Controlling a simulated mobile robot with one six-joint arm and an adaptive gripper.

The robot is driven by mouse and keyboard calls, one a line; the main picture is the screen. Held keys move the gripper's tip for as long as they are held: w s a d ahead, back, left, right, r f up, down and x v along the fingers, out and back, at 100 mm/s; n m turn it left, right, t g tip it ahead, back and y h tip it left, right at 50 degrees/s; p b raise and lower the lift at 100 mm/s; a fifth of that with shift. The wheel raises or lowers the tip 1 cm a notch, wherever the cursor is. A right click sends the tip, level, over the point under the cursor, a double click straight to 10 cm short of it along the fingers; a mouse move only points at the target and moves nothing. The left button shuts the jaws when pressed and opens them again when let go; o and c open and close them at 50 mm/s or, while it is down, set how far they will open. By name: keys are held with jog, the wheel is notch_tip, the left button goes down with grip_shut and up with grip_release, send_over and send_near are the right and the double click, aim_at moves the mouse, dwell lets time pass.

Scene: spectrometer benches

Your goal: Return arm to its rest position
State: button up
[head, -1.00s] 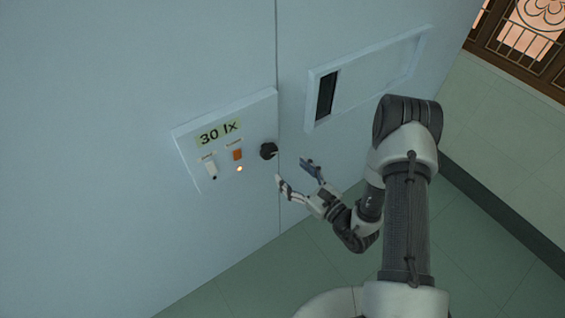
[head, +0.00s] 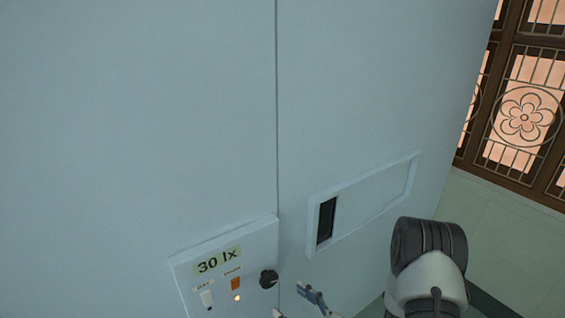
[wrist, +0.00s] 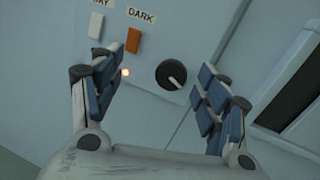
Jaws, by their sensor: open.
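My gripper (wrist: 158,95) is open and empty in the wrist view, its blue-padded fingers spread wide on either side of a black knob. In the head view only my gripper's fingertips (head: 294,302) show at the bottom edge, to the lower right of the knob (head: 268,278). The knob also shows in the wrist view (wrist: 171,75), apart from the fingers. My arm's upper part (head: 428,265) is at the lower right of the head view; the rest of the arm is out of frame.
The control panel (head: 262,237) reads "30 lx" and carries a white switch (head: 207,299), an orange switch (head: 235,283) and a lit lamp (head: 237,298). To its right is a framed recess with a dark slot (head: 326,220). A latticed window (head: 525,115) is at the upper right.

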jog(key=s+a+r+n+g+y, duration=0.3)
jog(key=a+r+n+g, duration=0.25)
jog(key=r, duration=0.35)
jog(key=s+a+r+n+g+h, duration=0.1)
jog(key=s+r+n+g+h, duration=0.1)
jog(key=s+r+n+g, duration=0.45)
jog(key=s+r+n+g+h, duration=0.25)
jog(key=s+n, duration=0.25)
jog(key=s, duration=0.4)
jog(key=s+d+n+t+h, duration=0.1)
jog(key=s+d+n+h, duration=0.45)
jog(key=d+h, duration=0.2)
jog(key=d+r+n+t+h, duration=0.2)
jog(key=d+r+t+h, duration=0.2)
jog(key=d, duration=0.5)
jog(key=shift+w+d+r+n+t+h, duration=0.2)
jog(key=shift+d+r+n+t+h, duration=0.25)
jog(key=shift+t, duration=0.6)
jog(key=shift+a, duration=0.1)
